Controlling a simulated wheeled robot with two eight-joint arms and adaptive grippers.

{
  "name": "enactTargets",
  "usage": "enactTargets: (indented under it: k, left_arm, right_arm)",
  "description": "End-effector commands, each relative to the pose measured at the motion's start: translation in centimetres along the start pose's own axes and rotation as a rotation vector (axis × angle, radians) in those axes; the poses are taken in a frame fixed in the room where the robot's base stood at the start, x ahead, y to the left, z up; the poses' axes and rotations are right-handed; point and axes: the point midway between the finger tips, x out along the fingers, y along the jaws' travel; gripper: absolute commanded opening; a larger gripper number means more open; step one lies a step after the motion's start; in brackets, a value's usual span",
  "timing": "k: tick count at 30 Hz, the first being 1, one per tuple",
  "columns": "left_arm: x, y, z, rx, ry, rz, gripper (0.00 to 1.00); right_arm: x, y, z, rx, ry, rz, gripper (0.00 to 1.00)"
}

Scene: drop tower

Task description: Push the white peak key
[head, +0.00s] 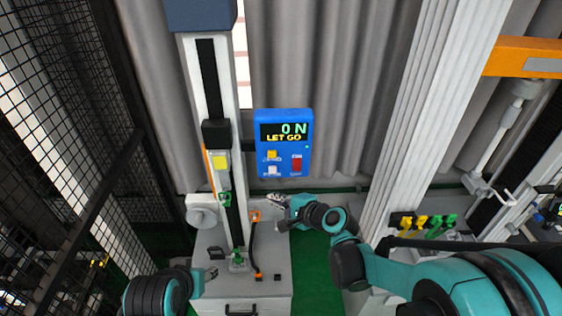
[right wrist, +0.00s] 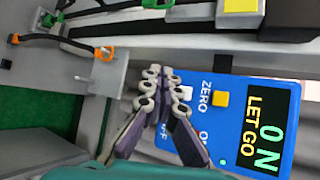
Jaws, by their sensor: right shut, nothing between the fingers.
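The blue display box (head: 283,120) reads "0 N" and "LET GO". Its white peak key (head: 272,170) sits at the lower left, below a yellow key (head: 271,154) and left of a red rocker switch (head: 297,163). My right gripper (head: 277,201) is shut and empty, below the box in the head view. I cannot tell whether the fingers touch the box. My left gripper (head: 210,273) is low at the left, its jaws unclear.
The tower column (head: 211,75) with its black rail stands left of the box. A grey base cabinet (head: 262,290) lies below, with an orange bracket (head: 255,215) and black cable on it. A mesh fence (head: 60,60) is at the left and a pale post (head: 425,110) at the right.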

Motion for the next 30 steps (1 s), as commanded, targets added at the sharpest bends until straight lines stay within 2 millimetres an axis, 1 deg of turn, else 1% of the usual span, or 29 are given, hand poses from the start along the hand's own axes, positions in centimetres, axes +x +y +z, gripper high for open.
enactTargets:
  k: [10,14,17,27,30]
  left_arm:
    - [0.0,0.0,0.0,0.0,0.0,0.0,0.44]
    - [0.0,0.0,0.0,0.0,0.0,0.0,0.44]
    - [0.0,0.0,0.0,0.0,0.0,0.0,0.44]
    - [-0.2,0.0,-0.1,0.0,0.0,0.0,0.44]
    - [0.1,0.0,0.0,0.0,0.0,0.0,0.44]
  right_arm:
    - [0.1,0.0,0.0,0.003,-0.001,-0.001,0.0]
    - [0.4,-0.3,-0.3,0.002,0.0,-0.001,0.0]
    - [1.1,-0.8,-0.8,0.002,0.0,-0.001,0.0]
    - [4.4,-3.2,-3.3,0.001,0.001,-0.001,0.0]
    - [5.2,-3.7,-3.8,0.001,0.001,-0.001,0.0]
